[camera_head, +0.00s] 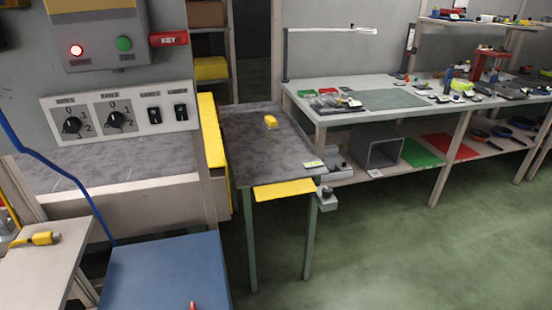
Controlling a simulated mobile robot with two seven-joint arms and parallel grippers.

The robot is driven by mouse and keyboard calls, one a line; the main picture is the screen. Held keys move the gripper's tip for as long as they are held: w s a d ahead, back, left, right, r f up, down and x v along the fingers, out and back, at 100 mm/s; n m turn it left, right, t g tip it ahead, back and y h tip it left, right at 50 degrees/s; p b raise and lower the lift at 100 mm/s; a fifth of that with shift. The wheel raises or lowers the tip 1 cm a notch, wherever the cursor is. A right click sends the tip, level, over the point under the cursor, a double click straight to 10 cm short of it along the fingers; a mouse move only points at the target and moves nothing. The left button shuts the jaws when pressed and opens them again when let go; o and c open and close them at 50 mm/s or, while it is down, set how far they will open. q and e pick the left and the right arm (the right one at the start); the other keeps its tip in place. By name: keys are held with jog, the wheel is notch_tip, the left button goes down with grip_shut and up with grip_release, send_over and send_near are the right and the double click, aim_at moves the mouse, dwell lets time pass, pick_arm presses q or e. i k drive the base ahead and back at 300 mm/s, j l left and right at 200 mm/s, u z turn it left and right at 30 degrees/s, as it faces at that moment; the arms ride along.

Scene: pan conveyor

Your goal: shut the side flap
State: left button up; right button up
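A yellow flap (284,189) sticks out flat from the near end of the grey-topped table (250,150), just below its top edge. A second yellow panel (210,135) stands upright along the table's left side, by the conveyor housing. I cannot tell for sure which of the two is the side flap. Neither of my grippers is in view, and nothing is seen touching either yellow part.
A control panel (120,115) with knobs is at upper left, below a box with a red light and a green button (124,43). A blue surface (165,275) is at the bottom. A long workbench (330,106) stands right. Green floor (400,250) is clear in front.

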aim_at(271, 192)
jog(key=k, duration=0.4)
jog(key=k+u, duration=0.1)
jog(key=u, duration=0.3)
jog(key=k+u, duration=0.15)
jog(key=u, duration=1.55)
jog(key=l+u, duration=0.2)
jog(key=u, duration=0.15)
jog(key=l+u, duration=0.3)
jog(key=k+l, duration=0.15)
jog(key=l, duration=0.25)
jog(key=k+l, duration=0.1)
jog(key=l, duration=0.35)
jog(key=k+l, duration=0.15)
jog(key=l, duration=0.25)
jog(key=k+l, duration=0.1)
jog(key=l, duration=0.35)
jog(key=k+l, duration=0.15)
jog(key=l, duration=0.25)
jog(key=k+l, duration=0.15)
jog(key=l, duration=0.3)
jog(key=k+l, duration=0.1)
jog(key=l, duration=0.3)
